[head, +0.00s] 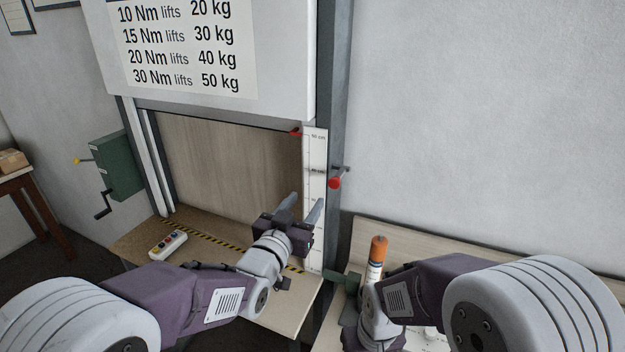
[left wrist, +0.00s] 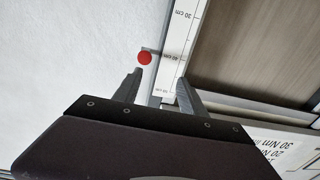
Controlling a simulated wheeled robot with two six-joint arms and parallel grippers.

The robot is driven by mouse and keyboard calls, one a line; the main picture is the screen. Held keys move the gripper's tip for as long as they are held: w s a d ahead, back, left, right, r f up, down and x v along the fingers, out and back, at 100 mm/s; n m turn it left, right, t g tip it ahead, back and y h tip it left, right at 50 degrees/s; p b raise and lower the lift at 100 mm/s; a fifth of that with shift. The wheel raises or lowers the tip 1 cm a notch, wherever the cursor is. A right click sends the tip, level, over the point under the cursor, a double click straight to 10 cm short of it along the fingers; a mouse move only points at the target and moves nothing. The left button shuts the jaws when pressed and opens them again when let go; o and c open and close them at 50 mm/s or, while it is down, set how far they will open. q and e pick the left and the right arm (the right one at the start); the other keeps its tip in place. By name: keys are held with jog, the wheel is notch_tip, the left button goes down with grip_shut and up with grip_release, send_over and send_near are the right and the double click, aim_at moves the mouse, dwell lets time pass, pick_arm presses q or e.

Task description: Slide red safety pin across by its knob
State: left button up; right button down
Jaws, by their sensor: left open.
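The red knob (head: 334,182) of the safety pin stands out from the grey post, just right of the white centimetre scale. A short dark pin end shows behind it, near the post. My left gripper (head: 308,199) is open and empty, its fingers pointing up in front of the scale, a little below and left of the knob. In the left wrist view the red knob (left wrist: 144,58) lies just beyond the tip of the left-hand finger, with no clear contact. The open fingers show there too (left wrist: 159,75). My right arm is low at the right; its fingers cannot be made out.
An orange-capped bottle (head: 377,250) stands beside my right wrist. A wooden shutter panel (head: 230,165) fills the frame left of the scale (head: 314,160). A button box (head: 168,244) lies on the bench. A green crank box (head: 118,165) is at left. The wall right of the post is bare.

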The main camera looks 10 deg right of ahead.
aim_at(333, 183)
pick_arm(q)
jog(key=w+d+p, duration=0.1)
jog(key=w+d, duration=0.1)
jog(key=w+d+p, duration=0.1)
jog(key=d+p, duration=0.1)
jog(key=d, duration=0.1)
jog(key=w+d+p, duration=0.1)
jog(key=w+d, duration=0.1)
jog(key=d, duration=0.1)
jog(key=shift+w+r+p, duration=0.1)
jog(key=shift+w+p, duration=0.2)
jog(key=shift+p, duration=0.1)
jog(key=shift+w+a, duration=0.1)
jog(key=shift+a, duration=0.15)
jog(key=shift+d, duration=0.1)
grip_shut()
pick_arm(e)
jog(key=r, duration=0.3)
jog(key=d+r, duration=0.1)
jog(key=shift+s+r, duration=0.35)
jog(key=shift+r, duration=0.05)
